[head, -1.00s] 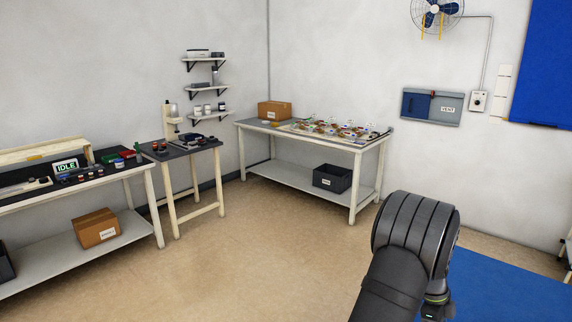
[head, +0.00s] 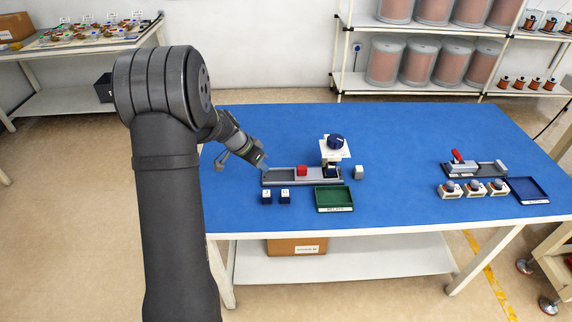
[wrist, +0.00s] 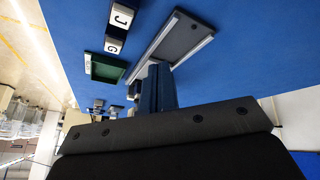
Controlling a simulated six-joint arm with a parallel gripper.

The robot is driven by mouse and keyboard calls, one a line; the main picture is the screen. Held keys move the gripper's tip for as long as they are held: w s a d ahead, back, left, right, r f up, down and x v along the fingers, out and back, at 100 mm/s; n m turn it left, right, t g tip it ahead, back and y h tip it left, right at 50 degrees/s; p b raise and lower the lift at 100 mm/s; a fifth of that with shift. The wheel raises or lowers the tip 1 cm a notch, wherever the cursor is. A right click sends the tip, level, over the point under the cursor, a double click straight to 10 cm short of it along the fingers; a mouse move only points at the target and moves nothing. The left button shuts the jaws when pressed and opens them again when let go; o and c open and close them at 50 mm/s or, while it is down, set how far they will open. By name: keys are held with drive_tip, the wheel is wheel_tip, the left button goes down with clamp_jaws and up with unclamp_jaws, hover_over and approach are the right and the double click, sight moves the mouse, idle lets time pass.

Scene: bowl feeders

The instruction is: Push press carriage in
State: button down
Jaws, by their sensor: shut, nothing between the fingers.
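The press (head: 336,143) stands on the blue table, with a dark blue knob on top of a white plate. Its low grey rail (head: 275,182) runs left from under it. The carriage (head: 303,178), grey with a red block on it, sits on the rail left of the press head. My gripper (head: 264,164) is shut and empty by the rail's left end; I cannot tell whether it touches. In the wrist view the shut fingers (wrist: 157,88) show against the rail (wrist: 185,38) and hide part of it; the carriage cannot be made out there.
Two dark blue lettered blocks (head: 266,197) and a green tray (head: 334,207) lie in front of the rail. A small grey block (head: 358,172) sits right of the press. A second rail device (head: 475,168), several button boxes (head: 472,188) and a blue tray (head: 527,190) are further right.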

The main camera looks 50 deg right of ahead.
drive_tip(key=d+f+n, duration=0.1)
drive_tip(key=d+n, duration=0.1)
drive_tip(key=d+f+n+h, duration=0.1)
drive_tip(key=d+f+n, duration=0.1)
drive_tip(key=n, duration=0.1)
drive_tip(key=d+f+n+t+h, duration=0.1)
drive_tip(key=d+f+n, duration=0.1)
drive_tip(key=n, duration=0.1)
drive_tip(key=shift+s+d, duration=0.15)
drive_tip(key=shift+d, duration=0.2)
drive_tip(key=shift+s+d+f, duration=0.1)
drive_tip(key=shift+s+d, duration=1.05)
drive_tip(key=shift+d, duration=0.1)
drive_tip(key=shift+s+d, duration=0.25)
drive_tip(key=shift+d, duration=0.05)
